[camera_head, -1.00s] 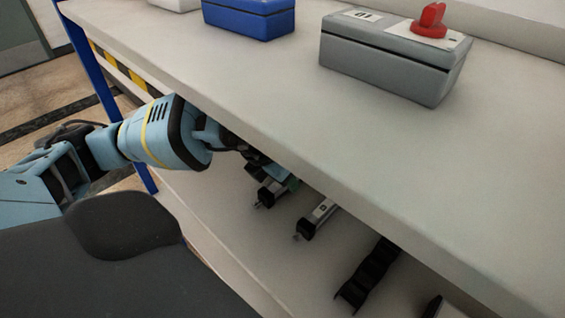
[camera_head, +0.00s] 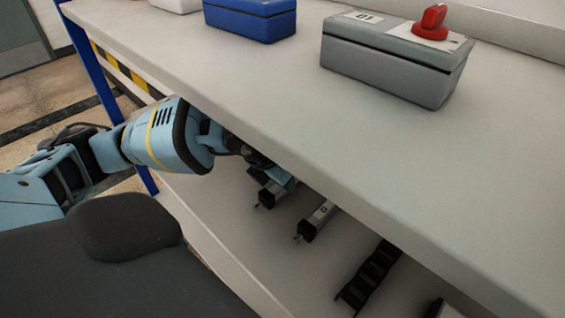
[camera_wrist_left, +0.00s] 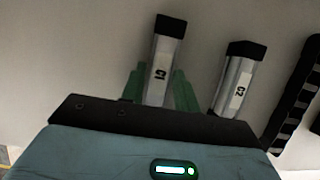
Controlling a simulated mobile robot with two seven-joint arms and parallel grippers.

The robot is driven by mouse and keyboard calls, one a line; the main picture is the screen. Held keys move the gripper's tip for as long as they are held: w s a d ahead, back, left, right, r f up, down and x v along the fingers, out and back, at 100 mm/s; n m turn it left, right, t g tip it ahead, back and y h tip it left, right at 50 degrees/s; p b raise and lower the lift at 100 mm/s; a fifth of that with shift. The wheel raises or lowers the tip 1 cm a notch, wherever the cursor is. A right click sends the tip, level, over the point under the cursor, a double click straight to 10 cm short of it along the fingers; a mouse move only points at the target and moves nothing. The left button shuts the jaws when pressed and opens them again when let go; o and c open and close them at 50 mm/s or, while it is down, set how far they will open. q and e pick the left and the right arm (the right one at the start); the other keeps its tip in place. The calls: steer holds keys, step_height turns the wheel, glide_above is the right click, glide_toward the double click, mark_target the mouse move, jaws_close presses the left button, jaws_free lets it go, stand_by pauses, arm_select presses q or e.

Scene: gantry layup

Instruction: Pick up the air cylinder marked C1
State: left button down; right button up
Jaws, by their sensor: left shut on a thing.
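The air cylinder marked C1 (camera_wrist_left: 160,68) is silver with black end caps and a white label. In the left wrist view it stands between the two green fingers of my left gripper (camera_wrist_left: 160,88), which are shut on its body. In the head view C1 (camera_head: 268,194) lies on the lower shelf, partly hidden by the gripper and the upper shelf edge. I cannot tell whether it is lifted off the shelf. A similar cylinder marked C2 (camera_wrist_left: 236,80) lies to its right, apart from the gripper. My right gripper is not in view.
The upper shelf (camera_head: 300,130) overhangs my left forearm and hides part of the lower shelf (camera_head: 225,220). A black slotted strip (camera_head: 370,275) lies right of C2. A grey box (camera_head: 390,65) with a red knob and a blue box (camera_head: 250,18) stand on top.

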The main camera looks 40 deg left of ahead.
arm_select(q)
steer(key=shift+r, duration=0.1)
